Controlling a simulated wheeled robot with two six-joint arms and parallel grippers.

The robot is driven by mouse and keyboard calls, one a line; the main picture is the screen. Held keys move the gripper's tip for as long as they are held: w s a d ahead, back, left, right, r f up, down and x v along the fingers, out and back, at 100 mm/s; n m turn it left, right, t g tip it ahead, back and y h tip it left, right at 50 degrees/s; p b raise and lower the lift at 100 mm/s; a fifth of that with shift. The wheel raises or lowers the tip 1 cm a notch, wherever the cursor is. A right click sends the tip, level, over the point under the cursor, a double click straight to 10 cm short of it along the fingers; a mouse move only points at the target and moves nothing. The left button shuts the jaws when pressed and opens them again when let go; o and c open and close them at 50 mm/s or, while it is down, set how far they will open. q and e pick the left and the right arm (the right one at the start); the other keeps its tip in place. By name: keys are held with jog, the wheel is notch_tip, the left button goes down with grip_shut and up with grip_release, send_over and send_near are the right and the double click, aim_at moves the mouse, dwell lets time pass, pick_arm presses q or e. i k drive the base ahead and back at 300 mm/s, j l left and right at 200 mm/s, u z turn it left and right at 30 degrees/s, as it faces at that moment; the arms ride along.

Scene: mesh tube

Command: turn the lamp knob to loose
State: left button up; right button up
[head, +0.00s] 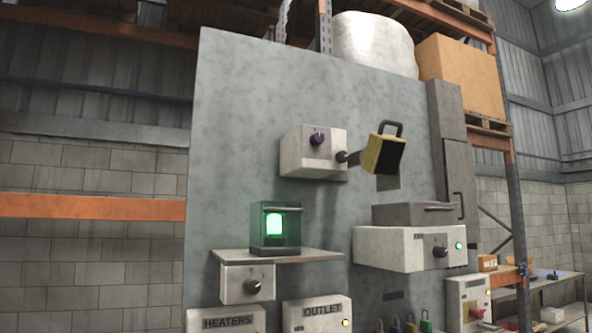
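A lamp with a yellow and black head (384,154) and a dark handle on top sticks out on a short arm from the right side of a white box (310,155). The box is fixed to a grey upright panel. A dark round joint (342,156) sits where the lamp's arm meets the box. The knob's marking is too small to read. Neither gripper is in view.
A green-lit glass case (276,228) stands on a shelf above a box with a black knob (253,286). Right of it is another white box (400,250) with a black knob and green light. Boxes labelled HEATERS (226,321) and OUTLET (318,312) are below.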

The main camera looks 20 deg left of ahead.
aim_at(342, 157)
jog(key=i+l+u, duration=0.2)
jog(key=u, duration=0.25)
jog(key=i+l+u, duration=0.1)
jog(key=l+u, duration=0.3)
jog(key=i+l+u, duration=0.1)
jog(key=l+u, duration=0.15)
jog(key=u, duration=0.2)
jog(key=l+u, duration=0.4)
jog(key=i+j, duration=0.05)
